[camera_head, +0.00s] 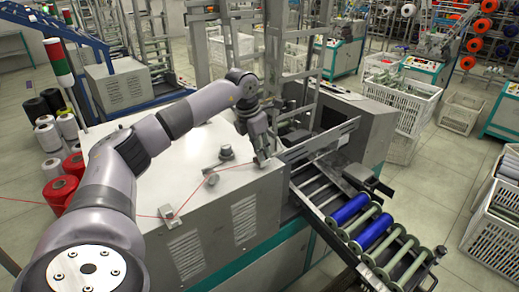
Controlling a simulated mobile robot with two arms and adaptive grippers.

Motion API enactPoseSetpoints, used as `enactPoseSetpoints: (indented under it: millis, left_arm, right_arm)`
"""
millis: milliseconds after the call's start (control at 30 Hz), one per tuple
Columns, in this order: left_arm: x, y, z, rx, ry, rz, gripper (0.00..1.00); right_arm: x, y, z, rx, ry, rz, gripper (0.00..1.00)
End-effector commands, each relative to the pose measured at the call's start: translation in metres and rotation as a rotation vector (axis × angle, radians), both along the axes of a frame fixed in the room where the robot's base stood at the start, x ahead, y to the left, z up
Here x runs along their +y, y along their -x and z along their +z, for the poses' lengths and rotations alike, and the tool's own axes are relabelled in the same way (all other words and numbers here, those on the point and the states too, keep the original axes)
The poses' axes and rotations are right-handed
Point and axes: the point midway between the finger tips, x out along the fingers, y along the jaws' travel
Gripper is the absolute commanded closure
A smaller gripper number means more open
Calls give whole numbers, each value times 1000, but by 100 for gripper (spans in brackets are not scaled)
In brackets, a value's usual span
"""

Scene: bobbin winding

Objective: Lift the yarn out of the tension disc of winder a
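The winder (140,185), presumably winder a, is a machine with a broad pale top. Thin red yarn (190,197) runs across the top from the left, past a small grey fitting (168,216) and a second one (211,178), towards my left gripper. I cannot tell which fitting is the tension disc. A grey knob-like part (226,153) stands behind them. My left gripper (263,162) points down at the right edge of the top, close to the yarn's end. Its fingers are too small to tell open from shut. My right gripper is out of view.
Blue bobbins (349,209) and pale green-grey tubes lie on a sloping rack (318,202) at the right. Red cones (59,190) stand left of the winder. A grey housing (370,122) stands behind the rack. White crates (402,100) stand on the floor further right.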

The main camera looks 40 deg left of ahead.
Motion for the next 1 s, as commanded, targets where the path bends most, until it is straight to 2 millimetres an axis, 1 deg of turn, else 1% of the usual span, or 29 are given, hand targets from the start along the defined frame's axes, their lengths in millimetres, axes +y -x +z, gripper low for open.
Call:
enactPoseSetpoints:
  millis: [33, 200, 267, 367, 467, 800, 867, 1000]
  left_arm:
    - [0, 0, 0, 0, 0, 0, 86]
    - [0, 0, 0, -1, 0, 0, 97]
    - [0, 0, 0, -1, 0, 0, 100]
    - [0, 0, 1, -1, 0, 0, 100]
    - [0, 0, 6, -1, 0, 0, 100]
    - [0, 0, 45, -2, 0, 0, 100]
    - [0, 0, 47, -1, 0, 0, 100]
    - [0, 0, 46, -1, 0, 0, 100]
  right_arm:
    - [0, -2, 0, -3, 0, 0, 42]
    - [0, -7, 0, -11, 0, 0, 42]
    - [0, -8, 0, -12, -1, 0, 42]
    - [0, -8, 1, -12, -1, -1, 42]
    - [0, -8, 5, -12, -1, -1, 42]
    - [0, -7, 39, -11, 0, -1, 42]
    - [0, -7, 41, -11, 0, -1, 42]
    - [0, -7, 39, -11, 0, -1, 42]
